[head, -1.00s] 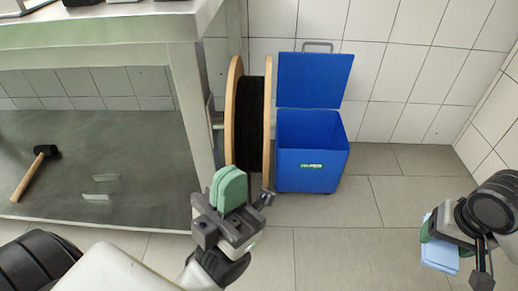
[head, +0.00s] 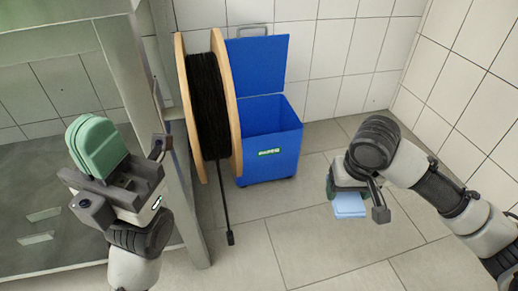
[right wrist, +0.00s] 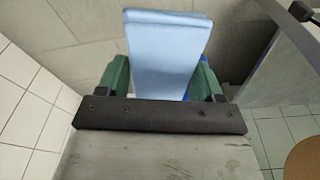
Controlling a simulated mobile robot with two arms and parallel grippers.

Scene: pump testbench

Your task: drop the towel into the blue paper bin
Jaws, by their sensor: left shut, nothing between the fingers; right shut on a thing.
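The blue paper bin (head: 270,170) stands on the floor against the tiled wall, its lid (head: 257,65) raised and its top open. The towel (head: 349,206) is a folded light blue cloth. My right gripper (head: 336,192) is shut on it, to the right of the bin and apart from it. In the right wrist view the towel (right wrist: 165,50) sits between the green fingers of my right gripper (right wrist: 163,85); a little blue shows behind it. My left gripper (head: 95,148) is shut and empty at the left, in front of the bench.
A cable reel (head: 208,100) with wooden flanges and black cable stands directly left of the bin, a loose cable end (head: 230,238) hanging to the floor. A steel bench (head: 60,30) fills the left. The floor (head: 310,240) in front of the bin is clear.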

